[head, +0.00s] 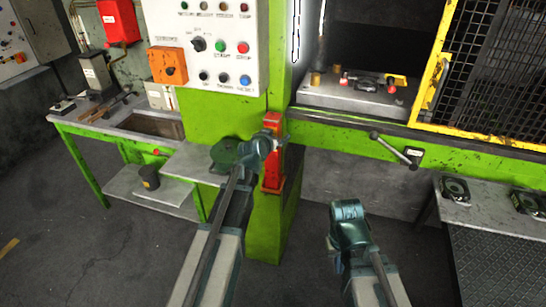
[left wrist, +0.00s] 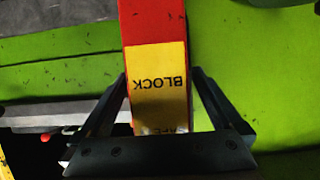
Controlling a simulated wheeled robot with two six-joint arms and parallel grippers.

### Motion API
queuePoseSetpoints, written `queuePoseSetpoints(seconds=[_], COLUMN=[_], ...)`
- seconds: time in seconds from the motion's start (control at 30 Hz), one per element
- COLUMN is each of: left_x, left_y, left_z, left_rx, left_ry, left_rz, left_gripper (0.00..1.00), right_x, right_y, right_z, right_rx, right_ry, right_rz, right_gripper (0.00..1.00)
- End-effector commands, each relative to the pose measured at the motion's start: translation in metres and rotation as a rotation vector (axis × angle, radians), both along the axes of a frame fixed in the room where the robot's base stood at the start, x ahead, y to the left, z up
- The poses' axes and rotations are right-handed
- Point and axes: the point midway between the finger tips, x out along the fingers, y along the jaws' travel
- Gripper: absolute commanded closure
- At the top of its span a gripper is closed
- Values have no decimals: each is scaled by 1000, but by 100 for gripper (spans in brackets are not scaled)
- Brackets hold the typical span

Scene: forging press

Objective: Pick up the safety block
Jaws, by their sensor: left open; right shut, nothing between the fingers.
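The safety block (head: 272,150) is a tall red bar standing upright against the green press column, with its lower end at a red-orange holder. In the left wrist view the safety block (left wrist: 157,65) is red above and yellow below, with black lettering including "BLOCK" upside down. My left gripper (left wrist: 158,88) is open, with one finger on each side of the block in that view; I cannot tell whether they touch it. In the head view my left wrist partly covers the block. My right gripper (head: 347,210) is shut and empty, low and to the right, away from the block.
A control panel (head: 210,45) with buttons is above the block. A green workbench (head: 90,128) stands at the left. The press bed (head: 350,97) and a yellow-framed mesh guard (head: 428,85) are at the right. A metal table (head: 475,205) holds dark parts at the far right.

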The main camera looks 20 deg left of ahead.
Motion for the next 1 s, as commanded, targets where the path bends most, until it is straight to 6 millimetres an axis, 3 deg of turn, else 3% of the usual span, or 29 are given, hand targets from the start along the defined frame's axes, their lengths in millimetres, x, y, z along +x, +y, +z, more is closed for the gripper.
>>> queuePoseSetpoints(seconds=[0.1,0.33,0.87,0.9,1.0], left_x=[16,16,15,15,15], left_y=[0,-1,-1,-1,-1], left_z=[-8,-7,-7,-7,-7], left_rx=[1,1,0,0,0], left_ry=[0,0,0,0,0], left_rz=[0,0,0,0,0], left_gripper=[0,0,95,100,100], right_x=[0,0,0,0,0], right_y=[0,0,0,0,0], right_z=[-8,-7,-7,-7,-7], right_rx=[0,0,0,0,0], right_ry=[0,0,0,0,0], right_rz=[0,0,0,0,0], right_gripper=[100,100,100,100,100])
